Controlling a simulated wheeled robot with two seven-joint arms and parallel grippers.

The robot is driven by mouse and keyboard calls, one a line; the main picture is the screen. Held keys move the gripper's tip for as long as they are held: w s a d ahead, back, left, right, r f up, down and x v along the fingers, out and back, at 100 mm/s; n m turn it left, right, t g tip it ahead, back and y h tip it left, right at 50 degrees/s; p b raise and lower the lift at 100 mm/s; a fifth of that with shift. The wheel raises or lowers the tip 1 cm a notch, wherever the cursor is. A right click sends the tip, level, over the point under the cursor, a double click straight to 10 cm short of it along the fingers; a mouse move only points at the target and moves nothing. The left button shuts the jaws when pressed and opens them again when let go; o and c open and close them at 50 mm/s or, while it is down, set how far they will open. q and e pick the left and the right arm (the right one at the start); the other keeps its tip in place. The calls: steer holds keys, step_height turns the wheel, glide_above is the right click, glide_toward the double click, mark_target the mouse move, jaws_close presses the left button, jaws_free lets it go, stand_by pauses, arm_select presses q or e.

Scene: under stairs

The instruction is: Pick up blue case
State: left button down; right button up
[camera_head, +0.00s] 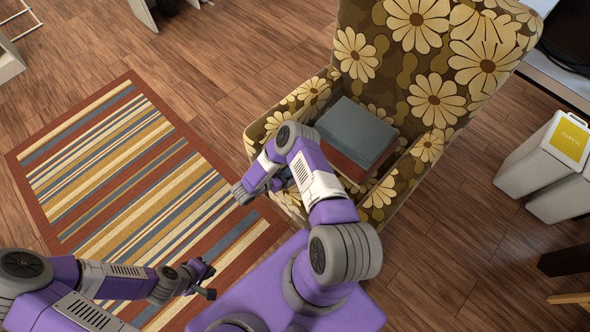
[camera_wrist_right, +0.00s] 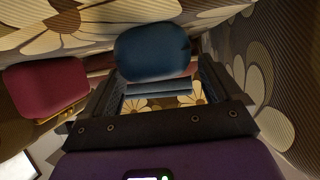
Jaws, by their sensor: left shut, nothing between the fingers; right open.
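The blue case (camera_wrist_right: 152,52), dark and rounded, shows in the right wrist view ahead of my right gripper (camera_wrist_right: 157,78). The gripper's two fingers are open, one on each side of the view below the case. I cannot tell whether either finger touches it. In the head view my right arm reaches over the flowered armchair, and its own links mostly hide the gripper and what lies by it. My left gripper (camera_head: 206,278) is shut and empty, low over the striped rug.
The flowered armchair (camera_head: 430,90) holds a grey-blue box (camera_head: 355,132) on a red-brown one (camera_head: 345,165). A red rounded case (camera_wrist_right: 45,88) lies left in the wrist view. White bins (camera_head: 540,165) stand at right. The striped rug (camera_head: 120,160) is clear at left.

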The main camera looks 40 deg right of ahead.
steer(key=shift+d+f, duration=0.2)
steer(key=shift+d, duration=0.35)
steer(key=c, duration=1.1)
step_height(320, 180, up, 9)
steer(key=p, duration=0.4)
steer(key=shift+r, duration=0.55)
